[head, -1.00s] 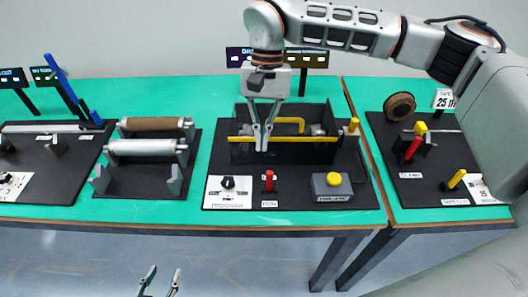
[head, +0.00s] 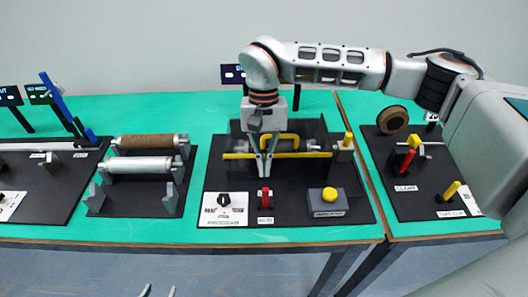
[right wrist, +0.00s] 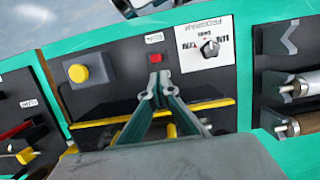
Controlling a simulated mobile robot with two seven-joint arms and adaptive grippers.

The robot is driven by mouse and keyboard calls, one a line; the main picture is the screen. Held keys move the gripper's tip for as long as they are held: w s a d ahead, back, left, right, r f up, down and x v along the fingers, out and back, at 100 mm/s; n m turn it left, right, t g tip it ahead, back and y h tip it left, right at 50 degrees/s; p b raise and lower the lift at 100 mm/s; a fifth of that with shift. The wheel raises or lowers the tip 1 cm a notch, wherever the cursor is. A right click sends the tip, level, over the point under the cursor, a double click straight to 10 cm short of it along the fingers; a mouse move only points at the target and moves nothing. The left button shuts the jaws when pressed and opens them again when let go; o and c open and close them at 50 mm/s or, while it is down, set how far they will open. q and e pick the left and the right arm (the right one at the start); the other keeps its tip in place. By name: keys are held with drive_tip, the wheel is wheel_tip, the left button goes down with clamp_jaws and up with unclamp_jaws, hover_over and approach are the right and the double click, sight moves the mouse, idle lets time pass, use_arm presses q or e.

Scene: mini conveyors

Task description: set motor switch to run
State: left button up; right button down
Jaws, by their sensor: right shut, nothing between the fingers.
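A small red switch (head: 265,197) stands on the black front panel of the middle station, between a black rotary knob and a yellow button. Its label is too small to read surely, so I cannot confirm that it is the motor switch. It also shows in the right wrist view (right wrist: 155,58). My right gripper (head: 267,176) is shut and empty, pointing down just behind the red switch. In the right wrist view its fingertips (right wrist: 158,88) meet a little short of the switch, seemingly apart from it. My left gripper (head: 158,292) shows only its separated fingertips at the bottom edge.
A black knob (head: 223,200) on a white plate is left of the switch, and a yellow button (head: 329,194) is right of it. A yellow bar (head: 240,156) crosses behind my right fingers. Rollers (head: 140,166) stand to the left.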

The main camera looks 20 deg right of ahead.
sight(265, 198)
drive_tip(key=shift+x, duration=2.05)
